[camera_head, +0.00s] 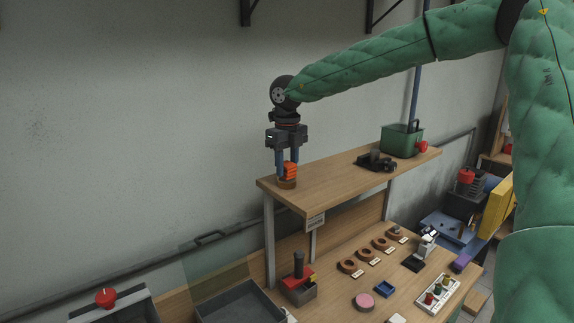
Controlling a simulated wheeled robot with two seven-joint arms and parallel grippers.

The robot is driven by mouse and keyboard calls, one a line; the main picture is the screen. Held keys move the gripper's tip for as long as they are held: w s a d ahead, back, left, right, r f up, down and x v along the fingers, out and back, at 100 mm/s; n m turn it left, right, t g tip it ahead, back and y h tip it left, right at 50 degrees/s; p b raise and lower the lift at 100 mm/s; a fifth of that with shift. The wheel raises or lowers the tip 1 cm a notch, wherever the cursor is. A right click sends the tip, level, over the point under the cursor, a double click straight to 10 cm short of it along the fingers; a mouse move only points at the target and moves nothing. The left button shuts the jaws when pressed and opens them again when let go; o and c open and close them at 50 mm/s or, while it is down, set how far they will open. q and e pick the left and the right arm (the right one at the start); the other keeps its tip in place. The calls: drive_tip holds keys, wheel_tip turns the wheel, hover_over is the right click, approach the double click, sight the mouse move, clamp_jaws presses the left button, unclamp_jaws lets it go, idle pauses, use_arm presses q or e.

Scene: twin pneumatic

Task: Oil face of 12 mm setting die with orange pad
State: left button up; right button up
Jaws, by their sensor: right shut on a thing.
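My right gripper (288,170) is shut on the orange pad (291,169) at the left end of the upper wooden shelf (335,181). The gripper points straight down. The pad is at or just above a round brown holder (287,184); I cannot tell whether they touch. Several ring-shaped brown dies stand in a slanting row on the lower bench, among them the nearest one (347,267) and the farthest one (395,234), each beside a small white label. The labels are too small to read, so I cannot tell which is 12 mm. My left gripper is out of view.
The shelf overhangs the bench.

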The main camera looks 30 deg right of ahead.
sight(287, 163)
drive_tip(key=shift+f+b, duration=0.45)
drive_tip(key=shift+b, duration=0.05)
idle(0.5)
drive_tip(key=shift+s+f+b, duration=0.1)
drive_tip(key=shift+f+b, duration=0.05)
drive_tip(key=shift+b, duration=0.45)
idle(2.9)
drive_tip(key=shift+r, duration=0.2)
drive_tip(key=shift+r+p, duration=0.3)
drive_tip(key=shift+r, duration=3.15)
